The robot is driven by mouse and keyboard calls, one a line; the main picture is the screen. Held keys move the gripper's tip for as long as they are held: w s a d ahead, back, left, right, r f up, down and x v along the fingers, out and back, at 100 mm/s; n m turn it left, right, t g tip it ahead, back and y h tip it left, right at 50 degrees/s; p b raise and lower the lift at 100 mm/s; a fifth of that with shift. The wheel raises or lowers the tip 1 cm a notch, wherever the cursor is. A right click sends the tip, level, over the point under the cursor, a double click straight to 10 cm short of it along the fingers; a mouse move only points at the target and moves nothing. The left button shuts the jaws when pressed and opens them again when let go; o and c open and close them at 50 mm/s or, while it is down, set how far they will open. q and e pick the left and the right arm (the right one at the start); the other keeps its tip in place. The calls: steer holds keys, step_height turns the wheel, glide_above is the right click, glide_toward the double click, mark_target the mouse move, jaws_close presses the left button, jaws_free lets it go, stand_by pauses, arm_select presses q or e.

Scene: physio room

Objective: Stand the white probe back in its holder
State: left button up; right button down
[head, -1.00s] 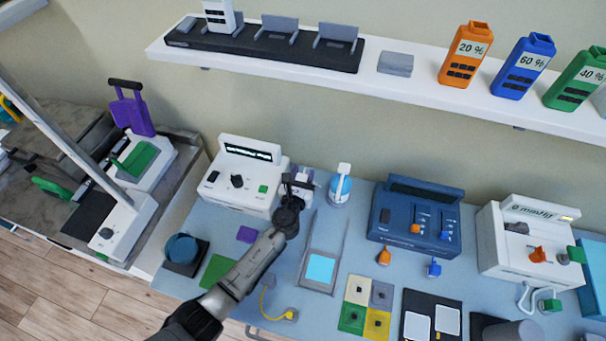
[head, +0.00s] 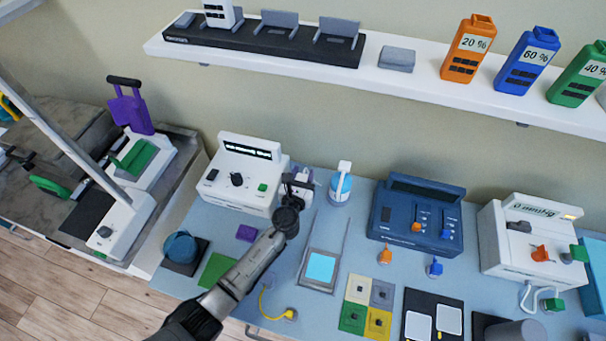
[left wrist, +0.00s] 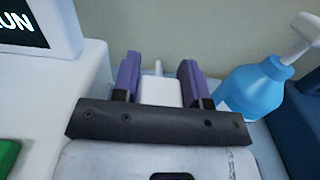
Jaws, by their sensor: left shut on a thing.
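My left gripper (head: 298,182) is at the right side of the white machine with a dark display, near the back of the blue-grey table. In the left wrist view, its two purple-padded fingers (left wrist: 158,80) are shut on a white block-like part, which I take to be the white probe (left wrist: 160,93). A thin pale stem sticks up behind that part. The fingers and wrist hide most of the probe in the head view. I cannot make out the holder clearly, nor whether the probe stands in it. My right gripper is not in view.
The white machine (head: 243,172) is close on the left of the gripper. A blue bottle with a white top (head: 341,186) stands close on the right. A dark blue console (head: 416,218) is further right. A framed pale-blue pad (head: 320,267) lies in front.

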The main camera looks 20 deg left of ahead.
arm_select(q)
steer(key=o, duration=1)
steer(key=s+d+p, duration=0.1)
steer(key=s, duration=1.2)
steer(key=shift+s+p, duration=0.3)
steer(key=shift+s, duration=0.05)
steer(key=shift+d, duration=0.1)
